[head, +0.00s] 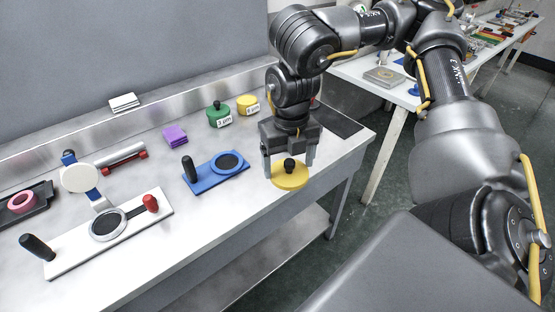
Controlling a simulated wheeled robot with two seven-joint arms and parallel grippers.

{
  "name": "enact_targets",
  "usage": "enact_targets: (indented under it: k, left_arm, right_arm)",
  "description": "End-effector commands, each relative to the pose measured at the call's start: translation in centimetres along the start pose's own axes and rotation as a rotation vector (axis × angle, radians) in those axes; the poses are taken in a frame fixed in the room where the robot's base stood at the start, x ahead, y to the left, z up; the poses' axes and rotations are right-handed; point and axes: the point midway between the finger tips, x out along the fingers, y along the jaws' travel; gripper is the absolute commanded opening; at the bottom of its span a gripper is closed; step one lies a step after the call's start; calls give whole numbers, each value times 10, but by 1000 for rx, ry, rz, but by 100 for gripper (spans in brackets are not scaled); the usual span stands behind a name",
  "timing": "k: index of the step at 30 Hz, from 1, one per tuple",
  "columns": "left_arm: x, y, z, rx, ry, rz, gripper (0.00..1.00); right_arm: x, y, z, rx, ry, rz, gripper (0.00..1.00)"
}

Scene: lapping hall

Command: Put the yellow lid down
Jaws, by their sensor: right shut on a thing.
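The yellow lid (284,183) is a flat round disc with a black knob on top, near the front edge of the bench at its right part. My right gripper (289,169) points down over it, with one finger on each side, and is shut on it. I cannot tell whether the lid touches the bench top or hangs just above it. A yellow pot labelled 6 µm (241,108) stands at the back, left of my right wrist, and no lid shows on it. My left gripper is not in view.
A blue plate with a black handle (213,180) lies left of the lid. A green pot with a black knob (213,118), purple blocks (176,137) and a white board with handles (75,262) are further left. A dark mat (341,124) lies behind right.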

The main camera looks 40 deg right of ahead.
Motion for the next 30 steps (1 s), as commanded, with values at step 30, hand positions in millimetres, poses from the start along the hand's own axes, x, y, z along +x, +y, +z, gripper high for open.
enact_targets:
  k: [30]
  left_arm:
    - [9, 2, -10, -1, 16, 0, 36]
  right_arm:
    - [92, -17, 130, -52, 1, 0, 60]
